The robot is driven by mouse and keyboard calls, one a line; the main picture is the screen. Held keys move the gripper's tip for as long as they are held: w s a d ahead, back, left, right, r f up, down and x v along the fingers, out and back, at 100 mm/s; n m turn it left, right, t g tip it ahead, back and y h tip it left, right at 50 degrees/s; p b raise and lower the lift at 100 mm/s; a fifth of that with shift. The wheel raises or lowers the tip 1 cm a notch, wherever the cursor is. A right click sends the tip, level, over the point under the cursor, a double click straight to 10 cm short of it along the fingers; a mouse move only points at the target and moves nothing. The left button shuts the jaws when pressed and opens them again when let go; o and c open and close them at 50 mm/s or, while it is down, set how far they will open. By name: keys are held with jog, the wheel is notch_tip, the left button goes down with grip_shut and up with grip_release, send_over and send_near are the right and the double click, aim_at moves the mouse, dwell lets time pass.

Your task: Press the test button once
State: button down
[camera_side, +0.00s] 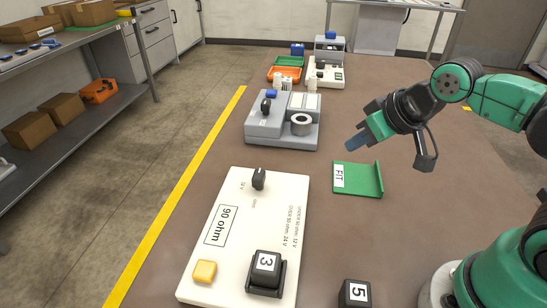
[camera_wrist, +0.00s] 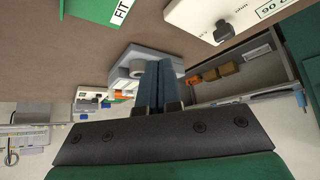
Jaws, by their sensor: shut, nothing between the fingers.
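A white panel (camera_side: 262,215) labelled "90 ohm" lies on the brown table in the side view. A yellow-orange square button (camera_side: 204,271) sits at its near left corner; no "test" label on it can be read. A black knob (camera_side: 259,179) is at the panel's far end, and a black block marked 3 (camera_side: 265,268) sits in a dark holder at its near right. Part of the panel shows in the wrist view (camera_wrist: 205,10), without the button. My gripper (camera_side: 356,142) is shut and empty, above the table, right of and beyond the panel. Its blue fingers are together in the wrist view (camera_wrist: 150,85).
A green tray (camera_side: 371,189) marked FIT lies below my gripper. A black block marked 5 (camera_side: 355,293) is at the near edge. A grey device (camera_side: 265,128) stands beyond the panel, with orange (camera_side: 284,74) and green (camera_side: 289,61) trays farther back. Table between panel and FIT tray is clear.

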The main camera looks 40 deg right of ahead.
dwell(0.6)
jog(key=n+g+y, duration=0.1)
jog(key=y, duration=0.6)
send_over(210, 270)
jog(key=shift+r, duration=0.2)
jog(key=shift+f, duration=0.1)
jog(key=shift+f, duration=4.35)
jog(key=shift+f, duration=0.15)
jog(key=shift+f, duration=0.25)
